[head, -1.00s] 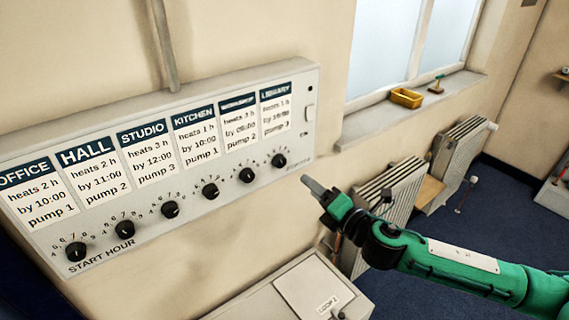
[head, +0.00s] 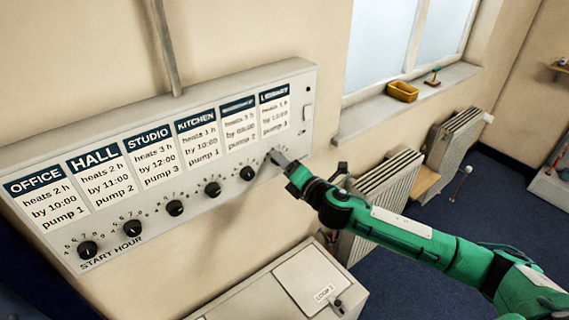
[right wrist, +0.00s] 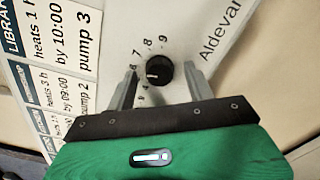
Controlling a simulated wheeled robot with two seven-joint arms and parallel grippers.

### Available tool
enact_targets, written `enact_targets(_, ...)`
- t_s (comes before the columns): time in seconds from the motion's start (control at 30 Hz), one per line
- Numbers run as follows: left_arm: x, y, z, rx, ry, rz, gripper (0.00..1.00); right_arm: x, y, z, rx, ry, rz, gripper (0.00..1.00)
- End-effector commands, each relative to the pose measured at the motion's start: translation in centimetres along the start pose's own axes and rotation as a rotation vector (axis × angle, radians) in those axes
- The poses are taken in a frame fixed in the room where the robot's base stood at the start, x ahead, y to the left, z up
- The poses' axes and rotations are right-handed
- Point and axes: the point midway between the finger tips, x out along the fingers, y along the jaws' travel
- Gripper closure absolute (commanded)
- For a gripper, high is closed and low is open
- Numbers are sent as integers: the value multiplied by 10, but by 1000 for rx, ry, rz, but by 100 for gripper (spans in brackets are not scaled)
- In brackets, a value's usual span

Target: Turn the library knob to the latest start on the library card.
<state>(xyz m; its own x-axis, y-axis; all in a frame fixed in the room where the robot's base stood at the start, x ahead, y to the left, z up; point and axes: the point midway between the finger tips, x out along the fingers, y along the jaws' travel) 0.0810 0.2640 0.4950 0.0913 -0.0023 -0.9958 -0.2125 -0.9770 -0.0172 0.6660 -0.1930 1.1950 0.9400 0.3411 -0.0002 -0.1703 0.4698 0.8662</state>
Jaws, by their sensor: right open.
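The library card (head: 274,112) is the rightmost card on the grey wall panel (head: 312,80). In the right wrist view the library card (right wrist: 58,32) reads heats 1 h, by 10:00, pump 3. The black library knob (right wrist: 160,72) sits on the panel with a number scale around it; its white mark points roughly left, exact number unclear. My right gripper (right wrist: 158,80) is open, with one finger on each side of the knob, apparently not closed on it. In the head view the right gripper (head: 279,158) covers the library knob. My left gripper is not in view.
Other knobs, such as the workshop-side one (head: 247,173) and the kitchen one (head: 212,188), line the panel to the left. A grey cabinet (head: 250,299) stands below. Radiators (head: 385,190) and a window sill (head: 400,105) are to the right.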

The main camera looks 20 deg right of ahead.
Motion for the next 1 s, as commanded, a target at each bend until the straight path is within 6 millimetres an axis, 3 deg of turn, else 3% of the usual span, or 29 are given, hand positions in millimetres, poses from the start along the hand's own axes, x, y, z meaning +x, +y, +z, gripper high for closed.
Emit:
enact_targets(0.03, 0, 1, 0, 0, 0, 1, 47, 0, 0, 0, 0, 0, 0, 47)
enact_targets(0.27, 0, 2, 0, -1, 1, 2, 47, 0, 0, 0, 0, 0, 0, 91)
enact_targets(0.67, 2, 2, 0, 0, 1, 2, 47, 0, -1, 0, 69, 0, -1, 91)
enact_targets(1.0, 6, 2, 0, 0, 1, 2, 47, 0, -1, -1, 330, 0, -1, 91)
